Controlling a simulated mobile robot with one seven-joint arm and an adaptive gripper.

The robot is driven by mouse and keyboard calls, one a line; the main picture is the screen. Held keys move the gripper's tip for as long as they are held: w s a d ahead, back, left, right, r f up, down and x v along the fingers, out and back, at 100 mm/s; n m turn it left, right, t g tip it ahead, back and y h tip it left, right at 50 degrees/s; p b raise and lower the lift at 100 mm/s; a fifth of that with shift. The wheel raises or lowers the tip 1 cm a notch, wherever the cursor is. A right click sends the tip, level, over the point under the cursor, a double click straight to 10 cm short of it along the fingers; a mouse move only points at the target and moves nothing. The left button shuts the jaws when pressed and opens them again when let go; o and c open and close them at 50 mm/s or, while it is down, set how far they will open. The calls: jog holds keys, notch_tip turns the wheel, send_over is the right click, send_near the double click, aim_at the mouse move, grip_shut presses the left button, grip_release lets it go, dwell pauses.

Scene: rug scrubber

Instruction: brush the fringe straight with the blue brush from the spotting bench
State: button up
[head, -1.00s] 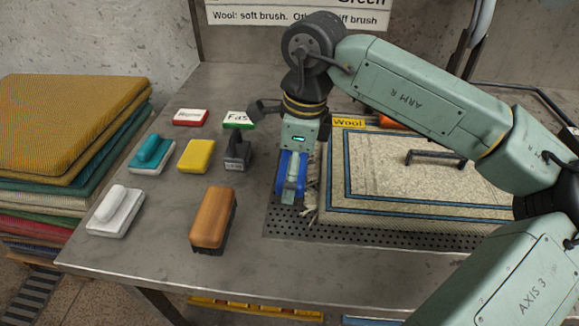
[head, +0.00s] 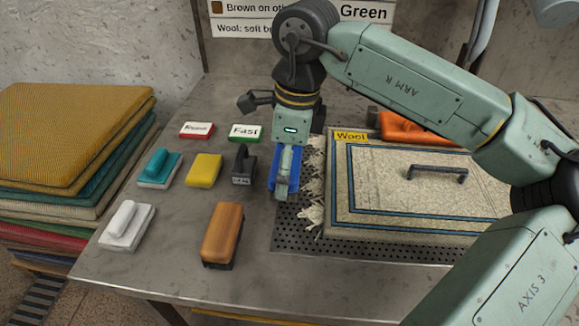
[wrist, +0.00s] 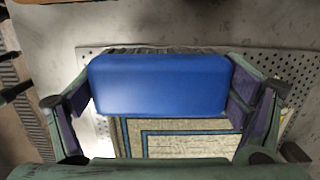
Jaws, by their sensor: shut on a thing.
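My gripper (head: 287,172) points down and is shut on the blue brush (head: 276,174). In the wrist view the blue brush (wrist: 160,85) lies crosswise between the two fingers, and its bristle side is mostly hidden under the block. The cream rug (head: 384,183) with blue border lines lies on a perforated plate, with a yellow "Wool" tag at its far left corner. Its pale fringe (head: 313,213) along the left edge looks tangled, with tufts pointing different ways. The brush is just left of the fringe; whether it touches the plate or bench cannot be told.
On the bench (head: 150,270) left of my gripper are a brown brush (head: 222,232), a white brush (head: 127,224), a teal brush (head: 159,167), a yellow sponge (head: 204,169) and a dark block (head: 243,165). A dark handle (head: 436,170) stands up over the rug.

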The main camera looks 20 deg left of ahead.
jog(key=shift+r+p, duration=0.75)
jog(key=shift+r, duration=0.8)
jog(key=shift+w+f, duration=0.1)
